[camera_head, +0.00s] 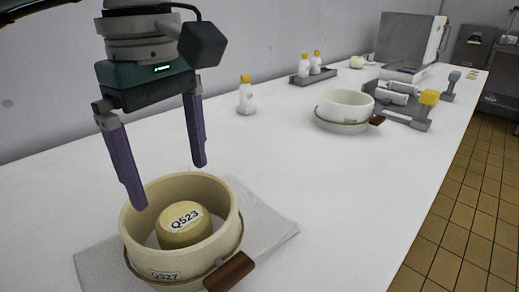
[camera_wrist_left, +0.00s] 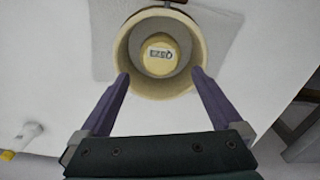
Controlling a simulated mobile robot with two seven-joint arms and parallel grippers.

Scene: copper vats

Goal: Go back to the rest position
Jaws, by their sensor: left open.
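My left gripper (camera_head: 170,180) is open, with its two purple fingers above the back rim of a cream pot. Nothing is between the fingers. The cream pot (camera_head: 228,215) has a brown handle and a label reading Q327, and stands on a grey cloth. A yellowish round piece labelled Q523 (camera_head: 185,228) sits inside the pot. In the left wrist view the fingers (camera_wrist_left: 161,80) straddle the near side of the pot (camera_wrist_left: 126,50), and the Q523 piece (camera_wrist_left: 158,66) shows within it. My right gripper is in neither view.
The grey cloth (camera_head: 268,225) lies on the white counter (camera_head: 330,220). A white bottle (camera_head: 246,98), a second pot (camera_head: 345,110), a grey tray with bottles (camera_head: 312,76) and a grey device (camera_head: 405,105) stand farther back. The counter's middle is clear. A wall runs along the left.

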